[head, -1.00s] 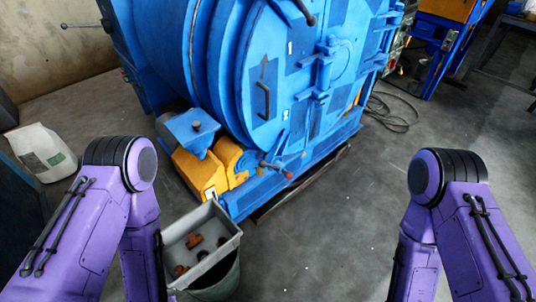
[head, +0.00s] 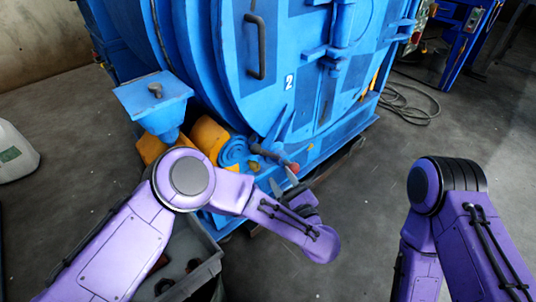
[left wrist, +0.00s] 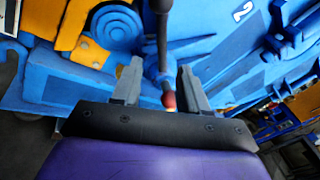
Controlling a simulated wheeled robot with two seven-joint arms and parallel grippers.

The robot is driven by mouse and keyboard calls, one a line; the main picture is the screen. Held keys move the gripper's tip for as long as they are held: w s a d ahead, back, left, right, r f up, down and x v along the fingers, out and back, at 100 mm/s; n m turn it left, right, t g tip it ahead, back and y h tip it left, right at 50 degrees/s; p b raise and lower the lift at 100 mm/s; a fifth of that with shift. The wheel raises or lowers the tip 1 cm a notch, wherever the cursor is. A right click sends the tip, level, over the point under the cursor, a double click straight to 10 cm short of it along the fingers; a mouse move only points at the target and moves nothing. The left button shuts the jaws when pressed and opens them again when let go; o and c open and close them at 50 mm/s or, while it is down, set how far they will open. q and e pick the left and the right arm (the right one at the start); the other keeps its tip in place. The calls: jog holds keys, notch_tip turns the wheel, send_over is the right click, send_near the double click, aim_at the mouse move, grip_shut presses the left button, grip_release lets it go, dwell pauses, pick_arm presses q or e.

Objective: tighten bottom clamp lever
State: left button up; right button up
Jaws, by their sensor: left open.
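The bottom clamp lever (head: 270,157) is a dark bar with a red tip, low on the front of the blue drum blaster (head: 290,60). In the left wrist view the lever (left wrist: 163,40) runs down between the two fingers, with its red knob close to the palm. My left gripper (head: 284,181) is at the lever's red end, its grey fingers open on either side of it. The left wrist view shows the gripper (left wrist: 161,65) apart from the bar; I cannot tell whether either finger touches it. My right gripper is out of view.
A blue hopper (head: 150,100) and yellow housing (head: 208,136) stand left of the lever. A grey bin (head: 205,258) holding brown parts is below my left arm. A cable (head: 408,108) coils on open floor to the right.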

aim_at(268, 155)
pick_arm(q)
jog(key=w+a+n, duration=0.1)
jog(key=w, duration=0.2)
jog(key=w+a+n+b, duration=0.1)
jog(key=w+a, duration=0.1)
jog(key=w+a+n+y+b, duration=0.1)
jog(key=w, duration=0.2)
jog(key=shift+w+a+r+g, duration=0.25)
jog(key=shift+w+g, duration=0.05)
jog(key=shift+w+a+r, duration=0.1)
jog(key=shift+w+a, duration=0.2)
jog(key=shift+w, duration=0.3)
grip_shut()
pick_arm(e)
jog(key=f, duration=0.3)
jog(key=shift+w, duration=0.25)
